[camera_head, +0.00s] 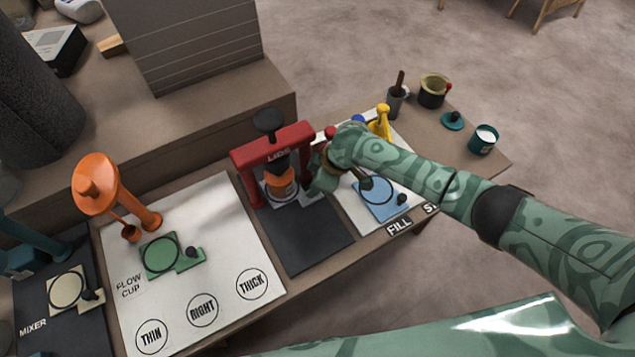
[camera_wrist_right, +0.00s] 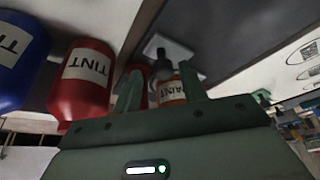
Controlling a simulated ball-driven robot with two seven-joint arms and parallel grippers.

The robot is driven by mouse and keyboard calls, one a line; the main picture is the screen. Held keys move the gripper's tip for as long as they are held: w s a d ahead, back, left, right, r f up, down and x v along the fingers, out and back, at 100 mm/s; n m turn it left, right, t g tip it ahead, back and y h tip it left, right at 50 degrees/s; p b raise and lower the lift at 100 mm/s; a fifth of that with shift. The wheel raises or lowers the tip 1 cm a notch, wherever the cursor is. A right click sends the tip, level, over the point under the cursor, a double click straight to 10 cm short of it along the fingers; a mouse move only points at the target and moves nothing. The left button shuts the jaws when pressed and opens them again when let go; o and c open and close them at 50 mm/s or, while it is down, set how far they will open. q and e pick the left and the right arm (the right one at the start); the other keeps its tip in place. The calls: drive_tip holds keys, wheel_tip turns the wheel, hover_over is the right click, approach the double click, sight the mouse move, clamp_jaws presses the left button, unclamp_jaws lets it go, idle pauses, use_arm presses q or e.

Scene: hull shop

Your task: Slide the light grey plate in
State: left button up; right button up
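The light grey plate (camera_head: 309,197) lies at the foot of the red lid press (camera_head: 245,162), on the dark mat. An orange paint can (camera_head: 281,187) stands on it, under the press head. My right gripper (camera_head: 318,180) is low beside the press's right post, at the right end of the plate. Any knob there is hidden by the gripper in the head view. In the right wrist view the two fingers (camera_wrist_right: 158,88) stand apart, with the orange can (camera_wrist_right: 172,90) and a small dark knob-like shape showing between them.
Red (camera_wrist_right: 85,80) and blue (camera_wrist_right: 18,60) tint bottles stand close to the right gripper. A blue plate (camera_head: 378,205) lies on the fill mat to the right. A green plate (camera_head: 160,256) lies on the flow cup board. The front of the dark mat (camera_head: 305,243) is clear.

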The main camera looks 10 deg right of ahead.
use_arm(q)
wheel_tip(320, 180, up, 8)
drive_tip(key=w+p, duration=0.2)
drive_tip(key=p, duration=0.6)
drive_tip(key=shift+w+t, duration=0.4)
use_arm(e)
drive_tip(key=v, duration=1.6)
drive_tip(key=shift+r, duration=0.15)
drive_tip(key=shift+s+a, duration=0.1)
